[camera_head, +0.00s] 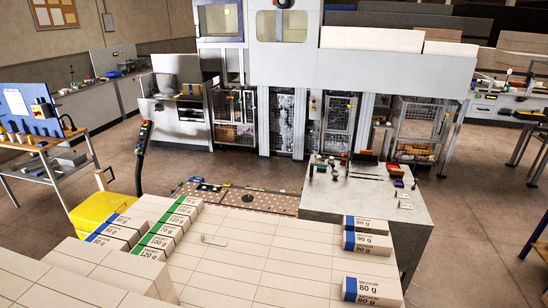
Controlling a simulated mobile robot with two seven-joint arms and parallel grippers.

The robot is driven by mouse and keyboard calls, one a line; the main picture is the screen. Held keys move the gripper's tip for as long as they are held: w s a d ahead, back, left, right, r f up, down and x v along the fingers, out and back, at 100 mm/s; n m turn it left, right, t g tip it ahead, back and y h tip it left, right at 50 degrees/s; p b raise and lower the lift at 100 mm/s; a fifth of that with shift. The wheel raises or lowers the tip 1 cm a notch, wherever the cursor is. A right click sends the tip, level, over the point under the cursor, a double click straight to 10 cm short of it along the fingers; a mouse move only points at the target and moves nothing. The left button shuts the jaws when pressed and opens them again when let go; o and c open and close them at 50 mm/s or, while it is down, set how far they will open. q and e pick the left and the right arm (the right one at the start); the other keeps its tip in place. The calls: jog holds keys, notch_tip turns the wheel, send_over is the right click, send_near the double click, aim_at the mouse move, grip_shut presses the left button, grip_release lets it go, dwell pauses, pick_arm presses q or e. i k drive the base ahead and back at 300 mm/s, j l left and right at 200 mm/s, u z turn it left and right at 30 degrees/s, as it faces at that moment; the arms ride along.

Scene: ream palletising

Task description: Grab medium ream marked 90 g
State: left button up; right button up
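A white ream with a blue band, its label reading medium 90 g (374,246), lies at the right edge of the broad pale surface of ream tops. Directly behind it is a similar blue-banded ream (370,225) that appears marked 80 g. In front, across a gap, is a blue-banded medium 80 g ream (376,290). Neither of my grippers is in the head view.
Green-banded short reams (160,242) and blue-banded reams (112,232) stand in rows at the left. A small pale flat object (215,240) lies on the pale surface. A grey table (350,205) with small items stands behind the right reams.

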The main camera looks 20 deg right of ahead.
aim_at(352, 241)
jog(key=z, duration=1.2)
